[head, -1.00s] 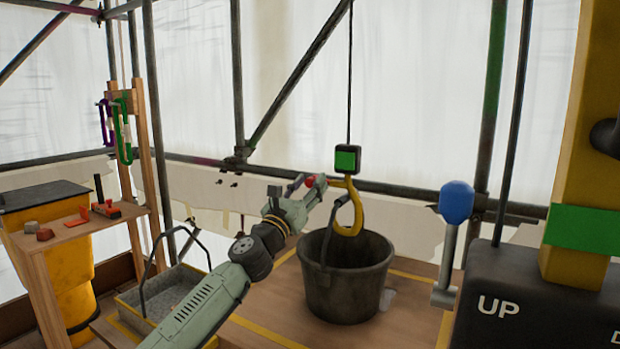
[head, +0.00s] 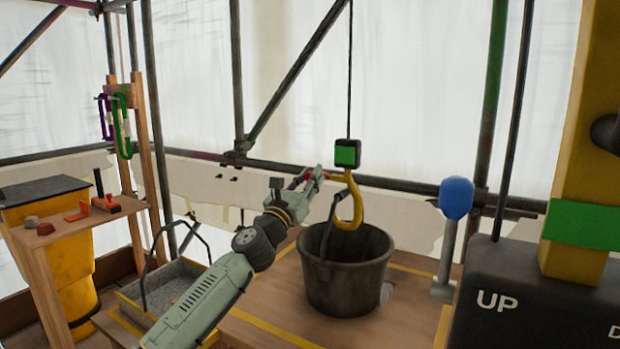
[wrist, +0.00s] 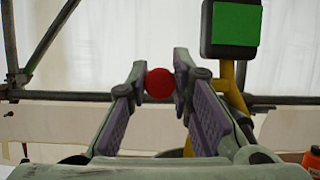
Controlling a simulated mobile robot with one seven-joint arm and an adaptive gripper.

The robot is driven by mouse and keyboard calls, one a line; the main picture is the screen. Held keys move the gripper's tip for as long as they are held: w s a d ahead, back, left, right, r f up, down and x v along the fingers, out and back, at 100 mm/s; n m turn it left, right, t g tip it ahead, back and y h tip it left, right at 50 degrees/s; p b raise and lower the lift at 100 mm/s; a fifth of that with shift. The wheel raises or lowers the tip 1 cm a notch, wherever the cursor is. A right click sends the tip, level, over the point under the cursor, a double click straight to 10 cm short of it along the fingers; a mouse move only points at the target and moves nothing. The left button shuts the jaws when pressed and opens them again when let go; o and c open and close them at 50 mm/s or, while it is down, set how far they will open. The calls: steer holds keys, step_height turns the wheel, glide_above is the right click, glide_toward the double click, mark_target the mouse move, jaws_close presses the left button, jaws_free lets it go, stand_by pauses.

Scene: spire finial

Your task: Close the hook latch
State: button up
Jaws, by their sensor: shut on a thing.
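The yellow hook (head: 356,205) hangs on a black cable below a dark block with a green face (head: 347,153). The bucket's dark handle (head: 334,212) rises to the hook. My gripper (head: 318,174) is left of the hook's top, level with its shank. In the wrist view my gripper (wrist: 162,82) is shut on a round red knob (wrist: 159,84) between its fingertips. The block (wrist: 233,25) and the yellow shank show behind the right finger. The latch itself is not clear; the fingers hide how the red knob joins the hook.
A black bucket (head: 345,275) stands on the wooden deck under the hook. A lever with a blue knob (head: 456,199) and a control box marked UP (head: 500,300) stand at right. A scaffold rail (head: 400,184) runs behind. A shelf (head: 75,228) with small tools is at left.

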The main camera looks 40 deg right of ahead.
jaws_close()
steer(key=n+t, duration=0.1)
steer(key=n, duration=0.1)
steer(key=f+n+t+y+p, duration=0.1)
steer(key=n, duration=0.2)
steer(key=n+t+y, duration=0.1)
steer(key=n, duration=0.1)
steer(key=shift+f+n, duration=0.35)
steer(key=shift+n, duration=0.05)
steer(key=shift+s+d+f+n+y+p, duration=0.25)
steer(key=shift+s+f+n+y+p, duration=0.6)
steer(key=shift+n, duration=2)
steer(key=shift+s+d+f+n+y+p, duration=0.3)
steer(key=shift+n+y+p, duration=1)
steer(key=shift+n, duration=1.5)
steer(key=shift+s+d+f+n+y+p, duration=0.2)
steer(key=shift+s+f+n+y+p, duration=0.65)
steer(key=shift+n, duration=2)
steer(key=shift+w+r+y, duration=0.15)
steer(key=shift+r+y, duration=0.15)
steer(key=shift+r, duration=0.05)
steer(key=o, duration=1)
jaws_free()
steer(key=shift+c, duration=0.2)
